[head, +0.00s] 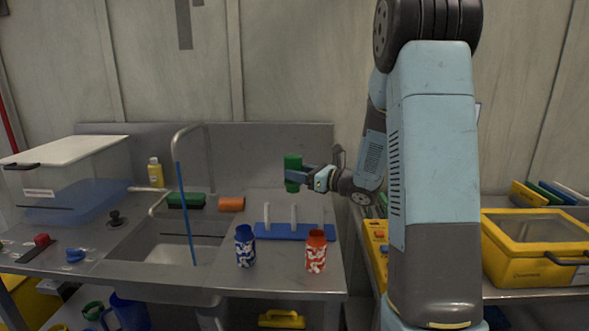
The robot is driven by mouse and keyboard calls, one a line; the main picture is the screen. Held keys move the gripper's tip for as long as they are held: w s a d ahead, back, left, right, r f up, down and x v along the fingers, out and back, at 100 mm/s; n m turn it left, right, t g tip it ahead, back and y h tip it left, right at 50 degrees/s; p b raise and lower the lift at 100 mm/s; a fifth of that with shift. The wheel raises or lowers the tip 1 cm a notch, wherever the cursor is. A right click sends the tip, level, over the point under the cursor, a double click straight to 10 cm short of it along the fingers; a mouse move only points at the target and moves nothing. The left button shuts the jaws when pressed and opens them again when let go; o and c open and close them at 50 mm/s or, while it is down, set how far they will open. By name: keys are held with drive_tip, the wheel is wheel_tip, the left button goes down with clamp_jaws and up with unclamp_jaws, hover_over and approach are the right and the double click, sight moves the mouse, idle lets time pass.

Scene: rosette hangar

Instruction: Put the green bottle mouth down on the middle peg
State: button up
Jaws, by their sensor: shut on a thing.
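The green bottle (292,164) is held in the air by my gripper (298,177), which is shut on it from the right. The bottle looks about vertical; I cannot tell which end is its mouth. It is above the peg rack, a blue base (275,232) on the steel counter, and apart from it. Two white upright pegs show, a left one (266,215) and one near the middle of the base (293,215). No peg shows clearly on the right part of the base. The bottle appears roughly over the second peg, but depth is hard to judge.
A blue patterned bottle (245,248) and a red patterned bottle (316,252) stand in front of the rack. A sink (165,240) with a blue stick (186,215) lies left.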

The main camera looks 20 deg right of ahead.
wheel_tip(320, 180, down, 8)
drive_tip(key=shift+f, duration=0.2)
idle(1.0)
drive_tip(key=shift+f, duration=0.25)
idle(0.5)
drive_tip(key=o, duration=1.2)
drive_tip(key=shift+d, duration=0.15)
drive_tip(key=v, duration=1.3)
drive_tip(key=shift+s+d, duration=0.2)
drive_tip(key=shift+s, duration=0.05)
